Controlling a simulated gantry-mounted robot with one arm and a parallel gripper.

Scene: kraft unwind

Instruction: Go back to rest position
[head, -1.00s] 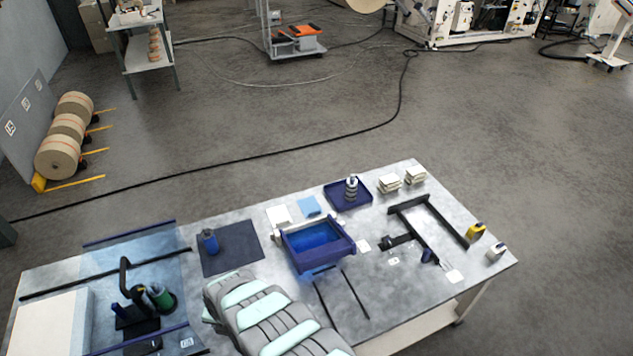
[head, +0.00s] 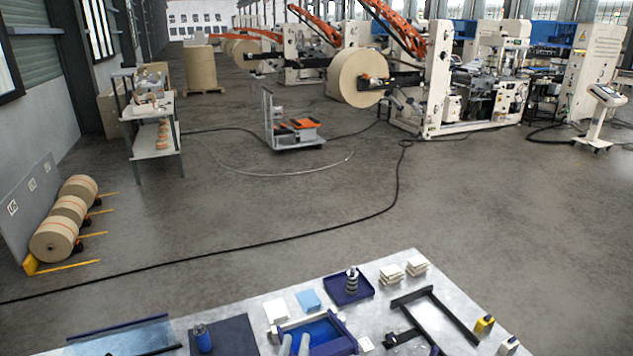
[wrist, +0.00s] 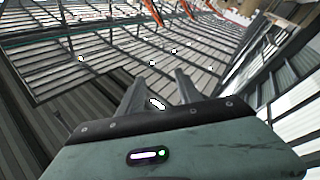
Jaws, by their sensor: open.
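My gripper (wrist: 156,82) points upward in the wrist view. Its two grey fingers stand apart with nothing between them, and the hall's roof and windows lie beyond. The rest of my arm is out of the head view.
The workbench (head: 262,291) holds a dark blue tray (head: 364,291) with a stacked metal part, white blocks (head: 391,273), a black frame (head: 448,312) and a dark mat (head: 225,337). Open floor (head: 300,200) lies beyond. Kraft rolls (head: 54,238) stand at left.

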